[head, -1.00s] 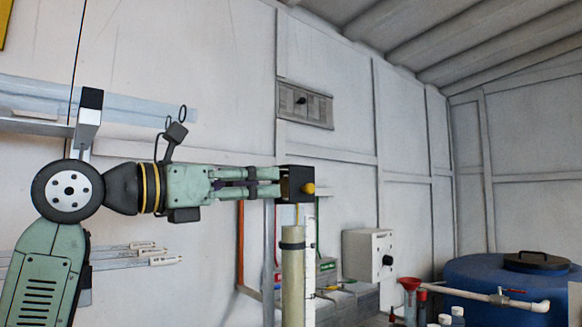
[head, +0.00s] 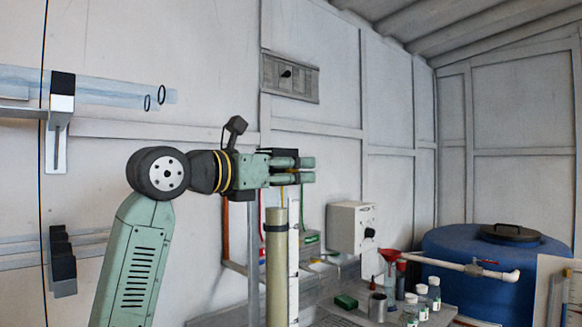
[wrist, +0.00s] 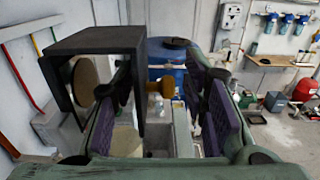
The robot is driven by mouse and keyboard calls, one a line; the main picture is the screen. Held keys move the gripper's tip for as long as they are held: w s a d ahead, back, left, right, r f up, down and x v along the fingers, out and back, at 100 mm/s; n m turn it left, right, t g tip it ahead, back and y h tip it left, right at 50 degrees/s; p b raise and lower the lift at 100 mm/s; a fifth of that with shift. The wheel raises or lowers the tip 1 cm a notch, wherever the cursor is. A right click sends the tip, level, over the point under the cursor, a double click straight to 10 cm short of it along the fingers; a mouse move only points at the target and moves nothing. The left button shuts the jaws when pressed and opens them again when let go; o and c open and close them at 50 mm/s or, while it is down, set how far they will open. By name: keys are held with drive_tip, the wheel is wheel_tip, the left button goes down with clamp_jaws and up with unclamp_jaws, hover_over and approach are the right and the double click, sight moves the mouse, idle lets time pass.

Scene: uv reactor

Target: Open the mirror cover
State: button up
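The mirror cover appears to be the dark box-shaped hood (wrist: 98,42) in the wrist view, at the left, with a tan disc (wrist: 86,82) inside it. A yellow-brown knob (wrist: 174,76) shows to its right, between my fingers. In the head view the dark hood (head: 284,153) sits atop the pale upright tube and is mostly hidden behind my fingers. My gripper (head: 309,170) is level, with its fingers reaching across the hood. In the wrist view its purple-padded fingers (wrist: 165,105) are apart. The hood covers part of the left finger. Contact with the knob cannot be told.
The pale tube (head: 277,265) stands below the hood. A white control box (head: 350,227) is on the wall to the right. Bottles (head: 422,303) and a red funnel (head: 389,256) stand on the bench near the blue tank (head: 450,247). Open floor (wrist: 290,135) shows at the right.

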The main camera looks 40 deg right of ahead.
clamp_jaws()
idle(0.5)
idle(0.3)
